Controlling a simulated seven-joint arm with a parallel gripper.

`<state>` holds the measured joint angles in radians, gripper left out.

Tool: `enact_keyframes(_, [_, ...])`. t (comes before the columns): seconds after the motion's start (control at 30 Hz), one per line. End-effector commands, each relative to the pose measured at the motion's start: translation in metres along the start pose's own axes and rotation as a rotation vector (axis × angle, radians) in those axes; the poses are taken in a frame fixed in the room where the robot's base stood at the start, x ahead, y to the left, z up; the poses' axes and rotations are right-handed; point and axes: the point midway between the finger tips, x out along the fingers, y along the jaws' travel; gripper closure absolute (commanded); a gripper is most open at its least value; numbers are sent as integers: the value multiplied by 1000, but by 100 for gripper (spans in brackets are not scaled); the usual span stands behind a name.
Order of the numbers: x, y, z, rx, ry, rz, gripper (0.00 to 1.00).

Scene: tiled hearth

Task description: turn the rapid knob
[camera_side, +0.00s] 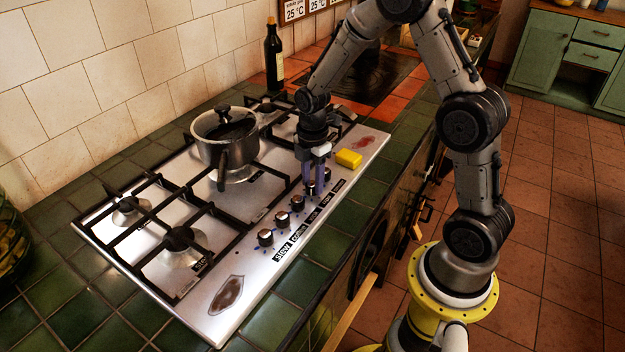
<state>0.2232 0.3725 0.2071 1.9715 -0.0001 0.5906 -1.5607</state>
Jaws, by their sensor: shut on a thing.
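A row of several dark knobs (297,202) runs along the front edge of the steel gas hob (330,215). Each has a black label beside it; the nearest label reads "stew", and the others are too small to read surely, so I cannot tell which knob is marked rapid. My gripper (315,188) points straight down at the far part of the row. Its fingers are shut on a knob there, which they partly hide. The knob's turn angle cannot be made out.
A lidded pot (226,145) stands on a burner left of my gripper, its handle towards the knobs. A yellow sponge (348,158) lies just right of the gripper. A dark bottle (273,60) stands behind. Black grates (150,225) cover the hob. The near front corner has brown stains.

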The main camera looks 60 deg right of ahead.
Motion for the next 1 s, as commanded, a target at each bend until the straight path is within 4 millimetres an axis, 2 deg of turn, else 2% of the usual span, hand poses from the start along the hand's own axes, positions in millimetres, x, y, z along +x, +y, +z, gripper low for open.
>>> enact_keyframes(0.23, [-1, 0, 0, 21, 0, 0, 100])
enact_keyframes(0.47, [-1, 0, 0, 125, 0, 1, 100])
enact_keyframes(1.0, [-2, -1, 0, 612, 0, 2, 100])
